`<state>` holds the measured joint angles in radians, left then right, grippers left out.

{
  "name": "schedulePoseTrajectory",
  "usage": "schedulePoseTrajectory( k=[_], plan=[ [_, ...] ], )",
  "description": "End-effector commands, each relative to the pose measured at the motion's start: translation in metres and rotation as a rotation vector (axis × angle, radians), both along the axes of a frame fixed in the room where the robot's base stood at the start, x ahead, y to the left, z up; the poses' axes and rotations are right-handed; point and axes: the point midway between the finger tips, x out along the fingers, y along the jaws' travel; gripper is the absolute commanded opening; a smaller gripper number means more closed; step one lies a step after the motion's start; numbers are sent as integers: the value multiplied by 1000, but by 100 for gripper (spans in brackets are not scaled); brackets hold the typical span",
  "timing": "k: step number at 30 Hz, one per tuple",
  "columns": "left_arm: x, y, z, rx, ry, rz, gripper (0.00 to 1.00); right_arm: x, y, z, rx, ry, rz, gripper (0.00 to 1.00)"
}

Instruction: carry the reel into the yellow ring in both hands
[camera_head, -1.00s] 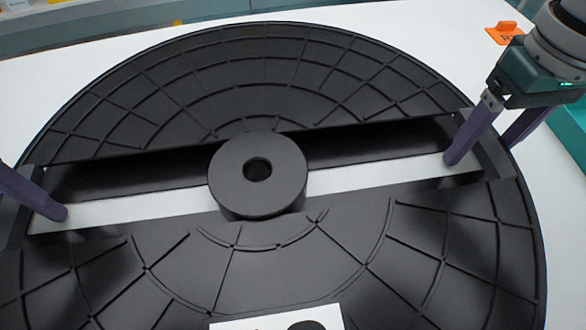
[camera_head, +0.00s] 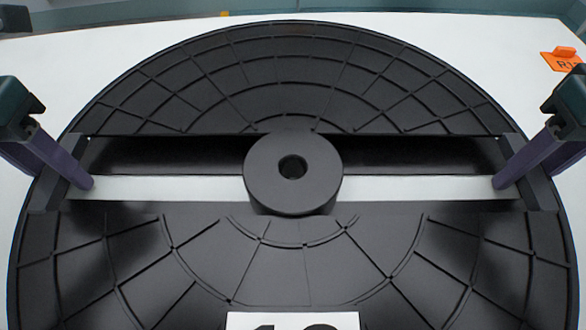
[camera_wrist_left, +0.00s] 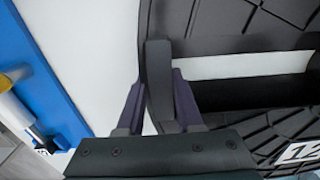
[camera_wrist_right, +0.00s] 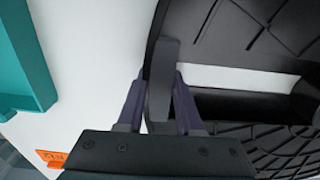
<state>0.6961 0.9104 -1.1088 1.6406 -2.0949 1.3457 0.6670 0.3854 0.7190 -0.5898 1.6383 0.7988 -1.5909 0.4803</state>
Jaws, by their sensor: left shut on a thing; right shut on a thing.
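The reel (camera_head: 300,90) is a large black disc with raised ribs, a round hub with a hole at its middle, and an open slot across it. It fills most of the head view. My left gripper (camera_head: 75,170) is shut on the reel's left rim bar, which also shows between the fingers in the left wrist view (camera_wrist_left: 158,80). My right gripper (camera_head: 520,170) is shut on the right rim bar, seen between the fingers in the right wrist view (camera_wrist_right: 160,80). The yellow ring is not recognisable in any view.
A white surface (camera_head: 400,25) lies under and around the reel. An orange marker (camera_head: 563,60) stands at the upper right. A white number label (camera_head: 292,320) is at the bottom. The left wrist view shows a blue edge (camera_wrist_left: 45,65); the right wrist view shows a teal one (camera_wrist_right: 25,60).

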Motion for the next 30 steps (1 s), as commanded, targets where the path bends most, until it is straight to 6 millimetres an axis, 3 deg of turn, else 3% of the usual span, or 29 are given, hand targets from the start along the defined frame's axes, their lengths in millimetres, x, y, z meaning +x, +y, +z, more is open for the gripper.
schedulePoseTrajectory(
  k=[30],
  plan=[
    [1, 0, 6, 0, -2, 1, 0, 1, 0, 6, 0, -3, 0, 0]
  ],
)
